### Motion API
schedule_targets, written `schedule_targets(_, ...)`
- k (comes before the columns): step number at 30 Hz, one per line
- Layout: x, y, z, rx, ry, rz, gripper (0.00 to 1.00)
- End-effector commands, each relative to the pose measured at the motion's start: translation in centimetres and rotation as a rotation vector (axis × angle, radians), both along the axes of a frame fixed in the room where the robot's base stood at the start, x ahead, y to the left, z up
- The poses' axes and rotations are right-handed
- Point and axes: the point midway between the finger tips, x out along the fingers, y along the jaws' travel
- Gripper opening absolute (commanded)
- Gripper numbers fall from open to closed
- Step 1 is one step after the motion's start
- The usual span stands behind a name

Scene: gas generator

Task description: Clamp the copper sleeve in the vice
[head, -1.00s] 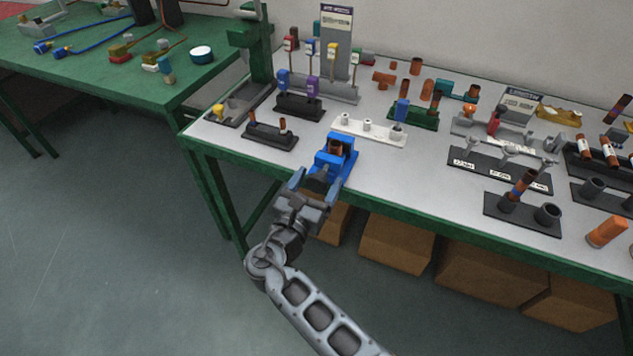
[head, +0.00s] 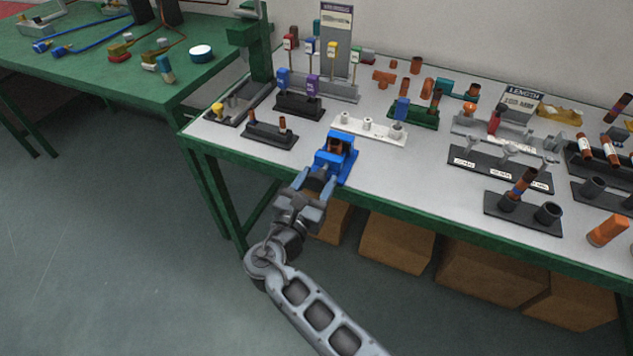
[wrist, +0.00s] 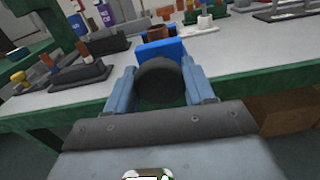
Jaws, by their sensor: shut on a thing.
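The blue vice (head: 345,165) stands at the front edge of the grey bench top. The copper sleeve (head: 335,146) stands upright between its jaws; whether the jaws press on it I cannot tell. In the wrist view the blue vice (wrist: 162,49) and the sleeve's top (wrist: 158,32) show just past my fingers. My gripper (head: 315,180) is at the vice's front, shut on a dark round knob (wrist: 160,82) that sits between the two fingers in the wrist view. The knob hides the lower part of the vice there.
A white stand (head: 368,128) with pegs is close behind the vice. A black holder (head: 270,136) with small copper pieces stands to its left. A black length rack (head: 500,170) is to the right. The bench's green front rail (head: 420,213) runs below; cardboard boxes (head: 396,243) are underneath.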

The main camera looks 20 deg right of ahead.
Motion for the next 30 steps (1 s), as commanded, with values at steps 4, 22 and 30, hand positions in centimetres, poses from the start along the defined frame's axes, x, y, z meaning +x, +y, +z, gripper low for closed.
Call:
schedule_targets(4,0.0,-0.05,-0.25,0.061,-0.051,-0.001,0.23)
schedule_targets(22,-0.03,-0.01,-0.49,0.478,-0.401,0.0,0.23)
schedule_targets(30,-0.05,-0.01,-0.55,0.675,-0.566,0.0,0.23)
